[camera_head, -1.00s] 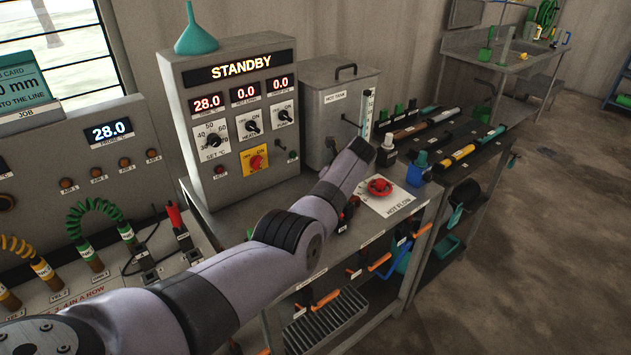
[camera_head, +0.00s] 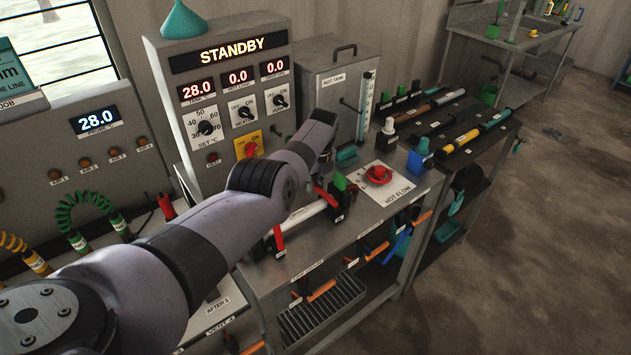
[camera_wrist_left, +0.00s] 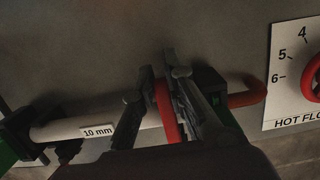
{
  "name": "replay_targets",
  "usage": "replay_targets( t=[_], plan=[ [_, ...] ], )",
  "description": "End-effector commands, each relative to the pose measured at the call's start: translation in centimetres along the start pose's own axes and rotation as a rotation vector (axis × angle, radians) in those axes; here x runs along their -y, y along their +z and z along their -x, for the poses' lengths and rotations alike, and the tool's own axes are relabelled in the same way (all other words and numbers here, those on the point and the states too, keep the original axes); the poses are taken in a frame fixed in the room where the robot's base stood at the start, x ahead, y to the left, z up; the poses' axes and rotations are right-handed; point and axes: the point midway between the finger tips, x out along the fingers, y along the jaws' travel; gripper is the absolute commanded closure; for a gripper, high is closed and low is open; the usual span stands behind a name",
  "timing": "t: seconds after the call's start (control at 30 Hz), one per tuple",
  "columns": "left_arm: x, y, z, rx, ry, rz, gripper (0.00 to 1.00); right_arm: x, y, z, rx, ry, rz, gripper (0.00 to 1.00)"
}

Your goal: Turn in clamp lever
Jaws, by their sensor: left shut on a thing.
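The clamp lever is a red bar (camera_wrist_left: 166,112) in the left wrist view. My left gripper (camera_wrist_left: 160,84) is shut on it, one dark finger on each side. A white tube (camera_wrist_left: 70,127) labelled 10 mm lies beside it, between dark clamp blocks with green parts. A red bent end (camera_wrist_left: 250,95) sticks out on the right. In the head view the white tube (camera_head: 304,217) lies on the steel bench, with a red lever (camera_head: 279,240) at its near end. My left gripper there is mostly hidden behind my wrist. My right gripper is not in view.
A red HOT FLOW knob (camera_head: 378,174) sits on a white plate right of the clamps. The control box (camera_head: 215,100) reads STANDBY, with a hot tank (camera_head: 335,90) beside it. Floor on the right is clear.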

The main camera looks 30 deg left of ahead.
Motion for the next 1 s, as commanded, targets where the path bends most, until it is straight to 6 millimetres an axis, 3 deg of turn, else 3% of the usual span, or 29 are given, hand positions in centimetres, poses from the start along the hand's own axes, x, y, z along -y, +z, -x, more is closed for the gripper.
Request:
replay_targets(
  t=[0.27, 0.3, 0.6, 1.0],
  plan=[
    [-0.12, -0.1, -0.18, -0.003, 0.003, -0.001, 1.0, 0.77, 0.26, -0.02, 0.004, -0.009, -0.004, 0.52],
    [-0.12, -0.11, -0.18, -0.003, 0.003, -0.001, 0.85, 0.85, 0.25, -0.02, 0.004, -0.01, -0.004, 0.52],
    [-0.05, -0.09, -0.08, -0.002, 0.002, -0.001, 0.67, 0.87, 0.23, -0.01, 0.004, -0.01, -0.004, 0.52],
    [0.02, -0.02, 0.32, -0.001, 0.002, 0.0, 0.67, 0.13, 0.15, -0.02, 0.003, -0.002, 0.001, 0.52]
  ],
)
